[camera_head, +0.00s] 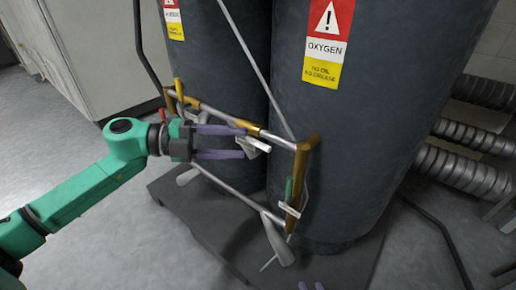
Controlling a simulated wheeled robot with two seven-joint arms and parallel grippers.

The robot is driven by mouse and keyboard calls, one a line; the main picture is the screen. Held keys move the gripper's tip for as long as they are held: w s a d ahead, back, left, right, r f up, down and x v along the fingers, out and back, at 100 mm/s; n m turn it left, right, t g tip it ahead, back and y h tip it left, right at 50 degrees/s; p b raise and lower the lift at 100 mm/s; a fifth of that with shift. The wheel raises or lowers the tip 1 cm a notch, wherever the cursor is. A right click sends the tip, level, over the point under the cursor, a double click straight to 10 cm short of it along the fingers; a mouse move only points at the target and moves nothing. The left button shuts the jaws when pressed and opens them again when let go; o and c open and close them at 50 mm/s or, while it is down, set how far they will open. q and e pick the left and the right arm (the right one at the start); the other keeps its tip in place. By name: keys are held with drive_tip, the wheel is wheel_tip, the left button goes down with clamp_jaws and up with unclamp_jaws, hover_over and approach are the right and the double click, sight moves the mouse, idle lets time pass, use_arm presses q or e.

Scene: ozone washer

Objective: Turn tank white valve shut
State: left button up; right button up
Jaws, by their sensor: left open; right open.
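My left gripper (244,142) reaches in from the left with its two purple fingers apart, one above the other. A small white valve handle (258,145) on the pipework is right at the fingertips, and part of it may be hidden by the fingers. I cannot tell whether they touch it. The pipe frame (270,137) of silver tubes and brass fittings stands in front of two dark tanks. The near tank (350,130) has an OXYGEN label. Only the purple fingertips of my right gripper (311,286) show at the bottom edge, apart and empty.
Pale levers also hang lower on the frame, one on the left (187,177) and one near the bottom (278,243). The tanks stand on a dark base (215,245). Ribbed hoses (465,170) are at the right. A cabinet (110,50) stands at the back left. Floor at the left is clear.

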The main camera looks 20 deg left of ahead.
sight(252, 143)
use_arm(q)
drive_tip(key=x, duration=0.5)
drive_tip(key=shift+r, duration=0.1)
drive_tip(key=shift+w+d, duration=0.15)
drive_tip(key=shift+d, duration=0.2)
use_arm(e)
drive_tip(key=shift+s+f+g, duration=0.3)
drive_tip(key=shift+s+f, duration=0.25)
drive_tip(key=shift+s, duration=0.2)
use_arm(q)
clamp_jaws()
